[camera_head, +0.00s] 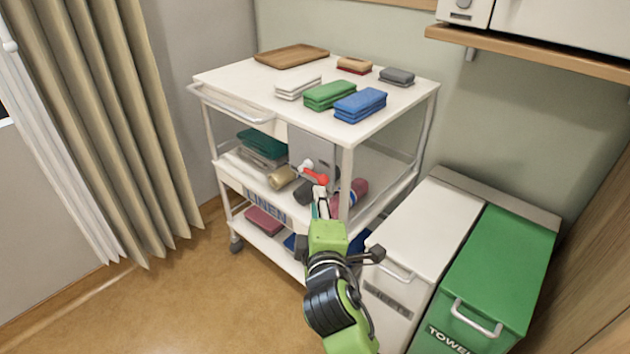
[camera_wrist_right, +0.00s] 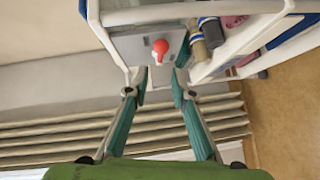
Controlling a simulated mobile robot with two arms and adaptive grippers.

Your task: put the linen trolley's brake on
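The linen trolley (camera_head: 270,118) is a white shelved cart standing against the wall. A lever with a red knob (camera_head: 316,177) sits on a grey plate at its near side, below the top; this is likely the brake. In the right wrist view the red knob (camera_wrist_right: 160,46) shows just beyond the gap between my fingertips. My right gripper (camera_head: 320,203) is in front of the lever, and its fingers (camera_wrist_right: 160,84) are apart with nothing between them. I cannot tell the exact distance to the knob. My left gripper is not in view.
Folded cloths (camera_head: 330,95) and a wooden tray (camera_head: 291,56) lie on the trolley's top. Rolled items (camera_head: 282,178) sit on the shelf near the lever. A white bin (camera_head: 425,225) and a green towel bin (camera_head: 505,260) stand close on the right. Floor at left is clear.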

